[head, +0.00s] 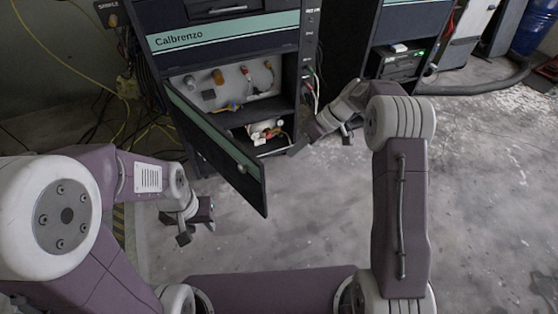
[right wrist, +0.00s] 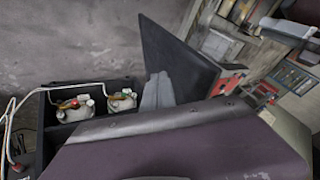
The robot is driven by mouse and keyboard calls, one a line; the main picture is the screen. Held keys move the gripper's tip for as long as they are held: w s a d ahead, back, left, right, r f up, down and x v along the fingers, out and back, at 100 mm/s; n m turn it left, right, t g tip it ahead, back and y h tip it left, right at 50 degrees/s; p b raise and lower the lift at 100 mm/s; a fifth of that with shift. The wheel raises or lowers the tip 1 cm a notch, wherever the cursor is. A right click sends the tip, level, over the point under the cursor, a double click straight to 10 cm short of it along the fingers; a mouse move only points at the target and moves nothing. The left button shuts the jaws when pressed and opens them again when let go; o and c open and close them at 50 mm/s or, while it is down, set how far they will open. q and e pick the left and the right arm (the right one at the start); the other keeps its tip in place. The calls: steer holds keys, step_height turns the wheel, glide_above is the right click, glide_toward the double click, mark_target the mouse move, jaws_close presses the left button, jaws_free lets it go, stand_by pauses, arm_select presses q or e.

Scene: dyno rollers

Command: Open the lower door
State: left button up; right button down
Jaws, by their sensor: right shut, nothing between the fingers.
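The lower door (head: 222,150) is a dark panel with a teal band and a small round knob, on the cabinet marked Calbrenzo (head: 225,35). It stands swung out from its left side, with its free edge towards me. A dark panel that looks like this door (right wrist: 180,58) shows in the right wrist view. My right gripper (head: 312,138) is shut and empty, right of the cabinet opening and apart from the door. My left gripper (head: 194,228) is left of the door, apart from it, its fingers spread with nothing seen between them.
The open compartment (head: 275,108) holds fittings, cables and a shelf. Yellow cables (head: 125,95) hang and lie left of the cabinet. A second cabinet (head: 410,25) with electronics stands to the right. The concrete floor (head: 310,220) in front of the door is clear.

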steer(key=s+a+f+b, duration=0.2)
steer(key=a+f, duration=0.5)
steer(key=a, duration=0.1)
steer(key=shift+s+a+f, duration=0.35)
steer(key=shift+f, duration=0.05)
